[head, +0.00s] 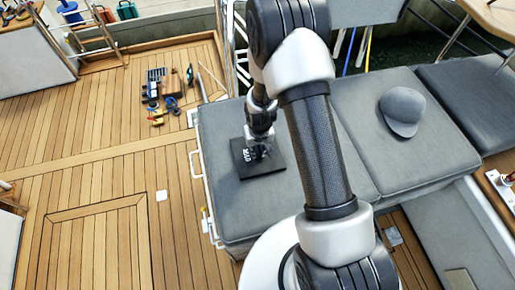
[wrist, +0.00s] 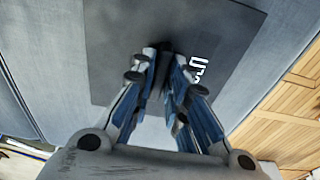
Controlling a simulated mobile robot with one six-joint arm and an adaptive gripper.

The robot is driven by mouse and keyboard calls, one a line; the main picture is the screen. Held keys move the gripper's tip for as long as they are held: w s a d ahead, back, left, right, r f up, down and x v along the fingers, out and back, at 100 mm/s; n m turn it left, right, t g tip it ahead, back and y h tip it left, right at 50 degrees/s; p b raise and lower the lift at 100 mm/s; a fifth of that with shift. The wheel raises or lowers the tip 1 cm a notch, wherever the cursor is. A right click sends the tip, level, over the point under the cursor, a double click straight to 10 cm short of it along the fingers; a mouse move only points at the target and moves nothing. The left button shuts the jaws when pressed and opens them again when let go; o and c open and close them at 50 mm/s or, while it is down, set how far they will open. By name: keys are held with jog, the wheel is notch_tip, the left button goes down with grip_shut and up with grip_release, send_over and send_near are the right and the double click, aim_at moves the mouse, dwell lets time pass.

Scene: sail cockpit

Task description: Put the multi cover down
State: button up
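The multi cover (head: 270,168) is a dark, flat square panel with white lettering. In the head view it is over the grey seat cushion, near its left edge. It also fills the upper middle of the wrist view (wrist: 115,50). My gripper (head: 259,150) points down at the middle of the cover. In the wrist view its fingertips (wrist: 164,58) are close together on a dark raised part of the cover. The cover looks level. I cannot tell whether it touches the cushion. The lettering is partly hidden by my gripper.
The grey cushion (head: 225,205) has free room around the cover. A grey cap (head: 402,110) sits on the cushion to the right. White rails (head: 204,190) run along the seat's left side. Several tools (head: 165,100) lie on the wooden deck (head: 100,180).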

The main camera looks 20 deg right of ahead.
jog(key=shift+o, duration=1.4)
notch_tip(320, 180, up, 13)
jog(key=s+p, duration=0.1)
jog(key=p, duration=0.3)
notch_tip(320, 180, up, 8)
send_over(259, 154)
jog(key=s+r+t, duration=0.2)
jog(key=s+r, duration=0.4)
jog(key=r, duration=0.5)
jog(key=s+r+t, duration=0.1)
jog(key=s+r, duration=0.9)
jog(key=s, duration=0.5)
jog(key=shift+s+d+r, duration=0.35)
